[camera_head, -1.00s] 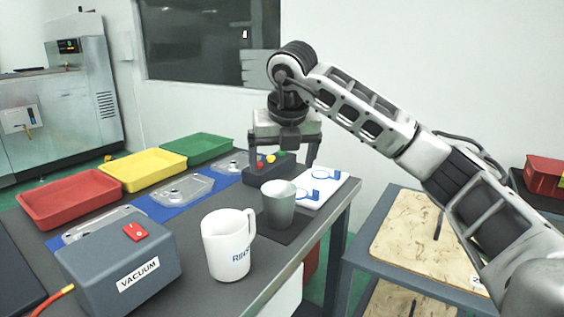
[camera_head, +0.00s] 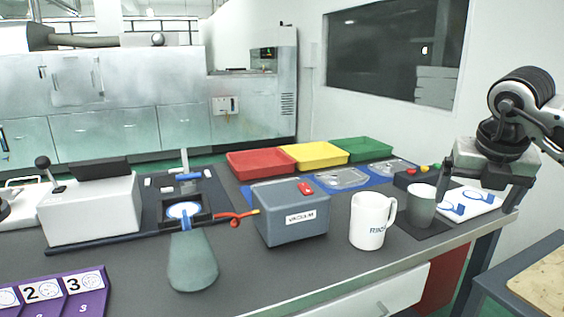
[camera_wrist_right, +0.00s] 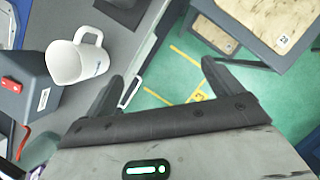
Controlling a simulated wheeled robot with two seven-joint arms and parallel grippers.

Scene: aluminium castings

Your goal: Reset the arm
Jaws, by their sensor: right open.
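My right gripper (camera_head: 478,203) is open and empty at the right of the head view. It is raised by the right end of the table, near the grey cup (camera_head: 422,206) and the white board with blue parts (camera_head: 470,203). In the right wrist view its two fingers (camera_wrist_right: 163,92) are spread wide, with the table edge and green floor beneath and nothing between them. My left gripper is not in view.
On the table (camera_head: 330,262) stand a white jug (camera_head: 371,222), a grey vacuum box (camera_head: 290,222), red (camera_head: 262,163), yellow (camera_head: 315,155) and green (camera_head: 362,149) trays, and a fixture (camera_head: 185,210). A cart (camera_head: 540,285) stands at the right.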

